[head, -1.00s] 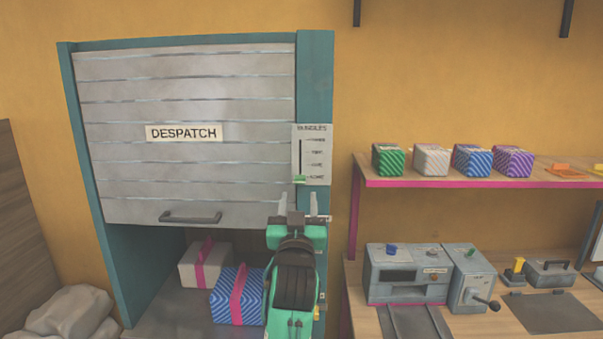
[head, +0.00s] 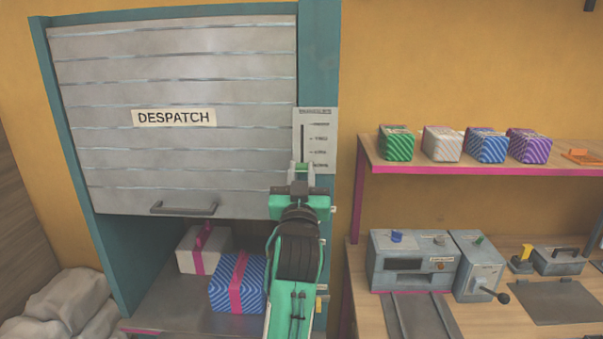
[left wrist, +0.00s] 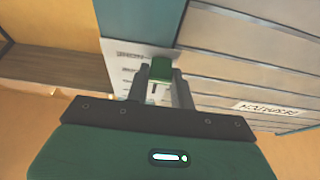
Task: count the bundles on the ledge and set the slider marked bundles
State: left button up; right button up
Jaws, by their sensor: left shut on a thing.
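The slider plate (head: 316,130) with the word bundles at its top is fixed to the teal post right of the despatch shutter. Its slot and several tick labels show. My left gripper (head: 301,172) is at the lower end of the slot. In the left wrist view its fingers (left wrist: 160,88) are shut on the green slider knob (left wrist: 161,68). On the ledge (head: 175,305) under the shutter sit two bundles: a white one with a pink band (head: 190,255) and a blue striped one with a pink band (head: 225,290). My left arm may hide part of the ledge. My right gripper is not in view.
The shutter (head: 200,90) marked despatch has a handle (head: 184,209) and is partly raised. To the right, a shelf (head: 450,160) holds several wrapped blocks. Below it a grey machine (head: 411,262) stands on a bench. Grey sacks (head: 65,308) lie at lower left.

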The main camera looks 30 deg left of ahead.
aim_at(302, 133)
pick_arm(q)
grip_shut()
notch_tip(302, 133, up, 6)
jog(key=p, duration=0.4)
jog(key=shift+r, duration=0.1)
jog(key=o, duration=0.8)
grip_release()
